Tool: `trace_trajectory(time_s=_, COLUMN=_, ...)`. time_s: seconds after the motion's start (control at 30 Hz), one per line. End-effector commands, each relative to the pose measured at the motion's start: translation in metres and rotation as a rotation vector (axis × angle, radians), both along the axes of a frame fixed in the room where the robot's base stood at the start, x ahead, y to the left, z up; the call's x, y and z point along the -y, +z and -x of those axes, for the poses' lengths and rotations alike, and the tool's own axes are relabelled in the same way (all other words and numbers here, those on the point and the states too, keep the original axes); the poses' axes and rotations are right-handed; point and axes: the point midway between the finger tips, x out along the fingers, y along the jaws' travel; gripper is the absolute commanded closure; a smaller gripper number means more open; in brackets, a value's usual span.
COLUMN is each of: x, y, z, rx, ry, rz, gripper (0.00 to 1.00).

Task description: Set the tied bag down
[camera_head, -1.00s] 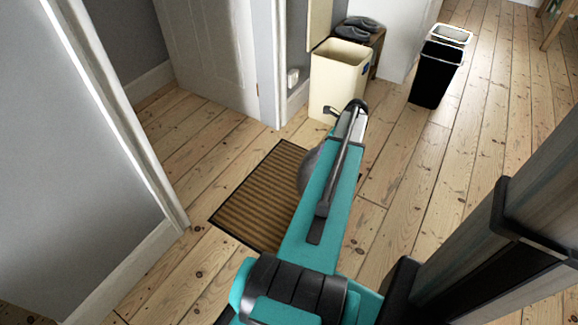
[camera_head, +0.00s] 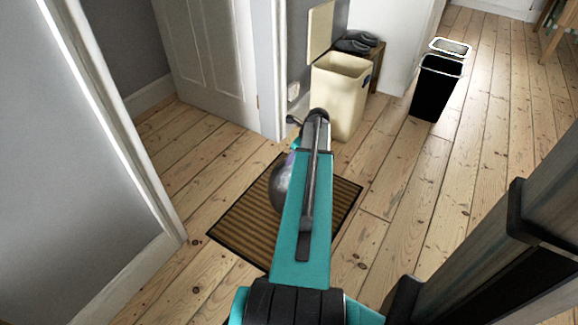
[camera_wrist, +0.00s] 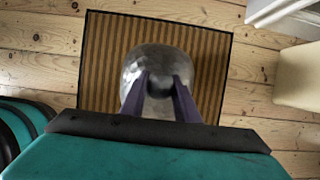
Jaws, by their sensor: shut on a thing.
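The tied bag (camera_wrist: 157,62) is a shiny grey, rounded bundle in the wrist view. My gripper (camera_wrist: 160,82) is shut on its dark, gathered top, with one purple-grey finger on each side. The bag is over the striped brown doormat (camera_wrist: 105,60); I cannot tell whether it touches the mat. In the head view the bag (camera_head: 280,188) shows only as a grey bulge left of my teal arm, above the doormat (camera_head: 237,225). My arm hides the rest of it and most of the gripper.
A cream bin (camera_head: 340,95) with its lid up stands just beyond the mat by the wall. A black bin (camera_head: 436,88) stands farther right. A door (camera_head: 210,60) and a grey wall are at left. Floorboards right of the mat are bare.

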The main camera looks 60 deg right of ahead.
Motion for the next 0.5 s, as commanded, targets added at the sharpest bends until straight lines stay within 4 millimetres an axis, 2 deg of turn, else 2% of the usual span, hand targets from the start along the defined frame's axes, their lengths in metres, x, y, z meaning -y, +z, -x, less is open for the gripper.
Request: trace_trajectory(time_s=0.5, x=-0.0021, y=0.0003, z=-0.0066, rx=0.002, ry=0.001, rz=0.001, gripper=1.00)
